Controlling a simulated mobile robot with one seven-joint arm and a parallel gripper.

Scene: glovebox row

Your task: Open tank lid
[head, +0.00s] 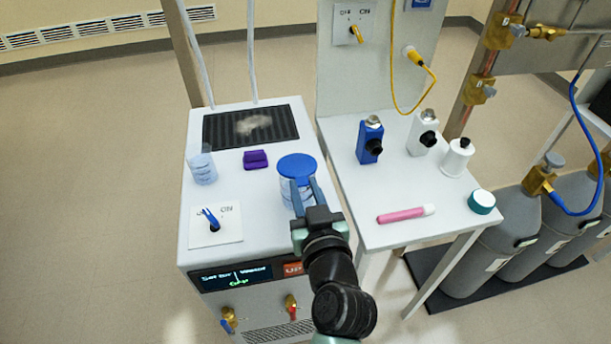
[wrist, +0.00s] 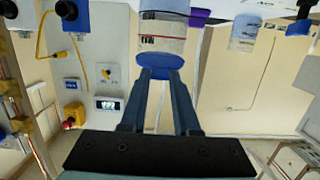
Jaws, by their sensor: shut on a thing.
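A round blue lid (head: 297,166) is at the top of a clear, banded jar (head: 288,197) on the right side of the white bench unit. My gripper (head: 305,182) reaches in from the front with its two blue fingers at the lid. In the wrist view the fingertips (wrist: 160,73) close on the blue lid (wrist: 160,60), with the clear jar (wrist: 162,28) directly beyond it. I cannot tell whether the lid is fully seated or slightly raised.
A clear cup (head: 202,168), a purple block (head: 255,160) and a blue switch (head: 211,219) share the unit's top (head: 262,222). The right table (head: 372,187) holds blue and white bottles, a pink marker (head: 406,214) and a teal-lidded jar (head: 482,202). Grey cylinders (head: 508,235) stand far right.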

